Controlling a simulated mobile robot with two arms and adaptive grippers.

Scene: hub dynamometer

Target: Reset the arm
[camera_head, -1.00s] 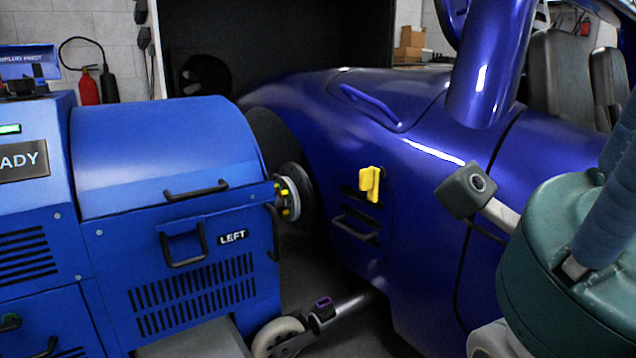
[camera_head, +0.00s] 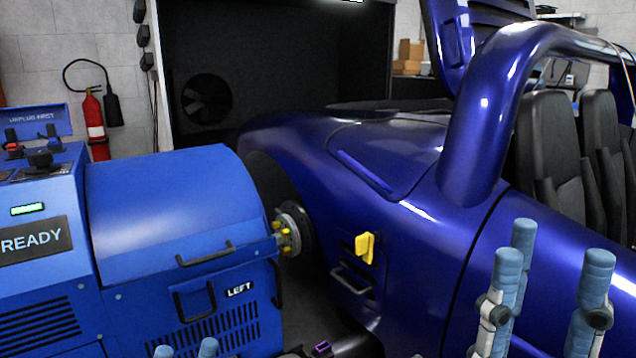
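My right gripper (camera_head: 560,245) stands at the lower right with its fingers pointing up. Behind these tips is the blue dynamometer unit (camera_head: 165,215), marked LEFT, which sits against the car's wheel hub (camera_head: 292,232).
A console (camera_head: 38,200) with a READY display is at the left. A yellow part (camera_head: 365,247) sticks out from the car's side. A small purple-topped part (camera_head: 321,348) is low between unit and car. A red fire extinguisher (camera_head: 94,122) hangs on the back wall.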

